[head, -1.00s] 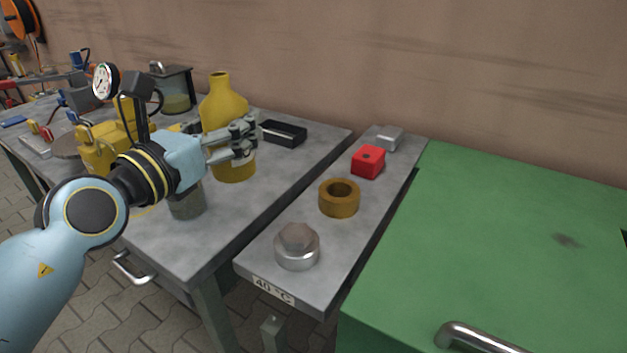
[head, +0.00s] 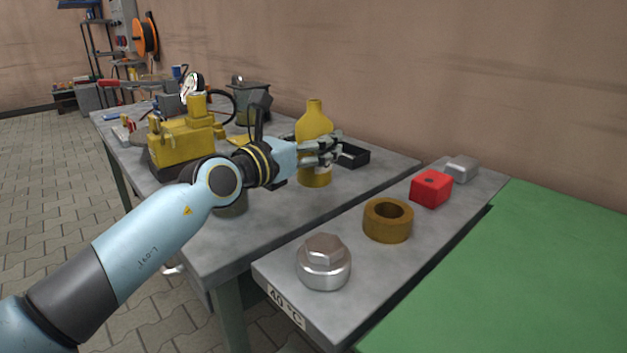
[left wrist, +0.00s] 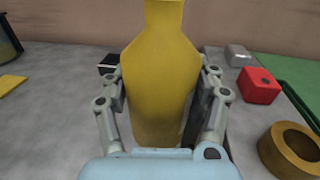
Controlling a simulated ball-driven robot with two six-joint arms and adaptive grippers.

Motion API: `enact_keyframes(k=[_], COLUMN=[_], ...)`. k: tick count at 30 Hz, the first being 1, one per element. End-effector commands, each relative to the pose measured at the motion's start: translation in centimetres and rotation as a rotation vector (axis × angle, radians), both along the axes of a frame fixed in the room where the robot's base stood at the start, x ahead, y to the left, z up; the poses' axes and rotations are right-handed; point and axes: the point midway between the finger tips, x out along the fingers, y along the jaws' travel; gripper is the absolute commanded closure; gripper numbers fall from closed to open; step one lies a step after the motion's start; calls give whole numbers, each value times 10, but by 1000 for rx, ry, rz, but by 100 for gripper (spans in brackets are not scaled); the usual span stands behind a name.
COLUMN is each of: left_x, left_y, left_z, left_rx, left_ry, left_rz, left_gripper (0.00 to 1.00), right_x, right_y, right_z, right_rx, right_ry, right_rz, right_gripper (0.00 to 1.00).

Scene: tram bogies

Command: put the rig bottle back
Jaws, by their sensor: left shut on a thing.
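The rig bottle (head: 313,122) is yellow with a narrow neck and stands upright at the grey workbench. My left gripper (head: 322,152) is shut on its body from the left. In the left wrist view the bottle (left wrist: 160,75) fills the middle, with a finger of the left gripper (left wrist: 160,108) along each side. The bottle's base is low over the bench top; I cannot tell whether it touches. My right gripper is not in view.
A black open tray (head: 352,155) lies just behind the bottle. A yellow pump unit (head: 182,143) with a gauge stands left. The narrow plate marked 40 °C (head: 285,306) holds a hex cap (head: 324,262), a brass ring (head: 387,221), a red block (head: 431,188) and a grey block (head: 462,168). A green surface (head: 520,265) lies right.

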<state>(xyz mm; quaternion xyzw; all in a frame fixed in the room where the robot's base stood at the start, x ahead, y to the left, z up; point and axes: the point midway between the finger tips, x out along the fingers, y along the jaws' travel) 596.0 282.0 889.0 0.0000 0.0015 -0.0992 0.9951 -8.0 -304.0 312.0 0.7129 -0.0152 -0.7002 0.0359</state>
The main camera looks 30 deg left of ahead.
Motion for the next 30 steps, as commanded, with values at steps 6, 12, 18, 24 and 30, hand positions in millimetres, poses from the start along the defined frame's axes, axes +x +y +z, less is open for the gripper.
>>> enact_keyframes(k=[6, 12, 18, 24, 30], left_x=[11, 11, 11, 11, 11], left_y=[11, 11, 11, 10, 11], left_z=[-11, -38, -50, -47, -51], left_rx=[-1, -1, -1, -2, 0], left_ry=[-3, 1, -2, -3, -1], left_rz=[0, 0, 0, 0, 0], left_gripper=[88, 88, 88, 88, 28], right_x=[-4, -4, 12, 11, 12], right_y=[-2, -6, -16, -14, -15], right_z=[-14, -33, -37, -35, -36], right_rx=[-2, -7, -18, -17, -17], right_ry=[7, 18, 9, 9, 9], right_rz=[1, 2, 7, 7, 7], right_gripper=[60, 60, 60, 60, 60])
